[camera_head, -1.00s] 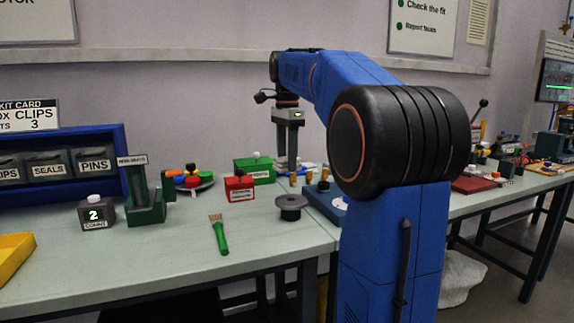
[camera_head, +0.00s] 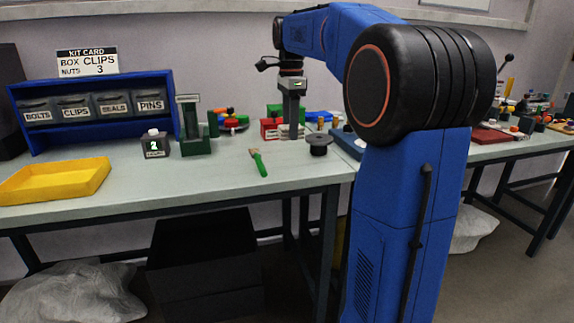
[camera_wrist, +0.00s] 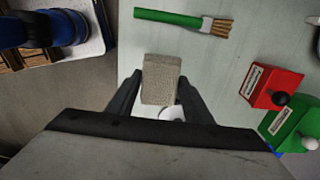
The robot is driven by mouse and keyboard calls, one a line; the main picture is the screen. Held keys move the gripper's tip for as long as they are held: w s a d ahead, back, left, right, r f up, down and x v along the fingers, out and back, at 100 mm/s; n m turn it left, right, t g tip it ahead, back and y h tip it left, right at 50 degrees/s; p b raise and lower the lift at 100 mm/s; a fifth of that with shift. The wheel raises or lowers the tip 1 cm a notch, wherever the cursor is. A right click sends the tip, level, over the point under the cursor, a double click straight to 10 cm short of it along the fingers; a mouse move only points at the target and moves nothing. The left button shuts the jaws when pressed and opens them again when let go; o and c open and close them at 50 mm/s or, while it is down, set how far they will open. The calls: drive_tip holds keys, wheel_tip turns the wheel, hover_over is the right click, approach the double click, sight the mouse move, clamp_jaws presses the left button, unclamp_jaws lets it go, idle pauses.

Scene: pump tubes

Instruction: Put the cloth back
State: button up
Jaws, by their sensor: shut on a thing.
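In the wrist view a small grey-beige, rough-textured block, which looks like the folded cloth (camera_wrist: 161,78), sits between the two dark fingers of my gripper (camera_wrist: 155,92). The fingers are shut on its sides. In the head view my gripper (camera_head: 292,124) points down over the back right of the near bench, just right of a red box (camera_head: 268,129). The cloth is small there and partly hidden by the gripper. A white piece (camera_wrist: 171,113) shows just behind the cloth in the wrist view.
A green-handled brush (camera_head: 258,162) lies in front, and a dark spool (camera_head: 319,146) stands to the right. A green box (camera_wrist: 294,130) is beside the red one. A yellow tray (camera_head: 55,182) and blue bin rack (camera_head: 172,105) are at left.

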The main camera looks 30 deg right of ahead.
sight(290, 164)
drive_tip(key=shift+f, duration=4.4)
drive_tip(key=shift+f, duration=0.1)
drive_tip(key=o, duration=1)
wheel_tip(290, 164, up, 12)
drive_tip(key=shift+r, duration=0.1)
drive_tip(key=shift+a, duration=0.1)
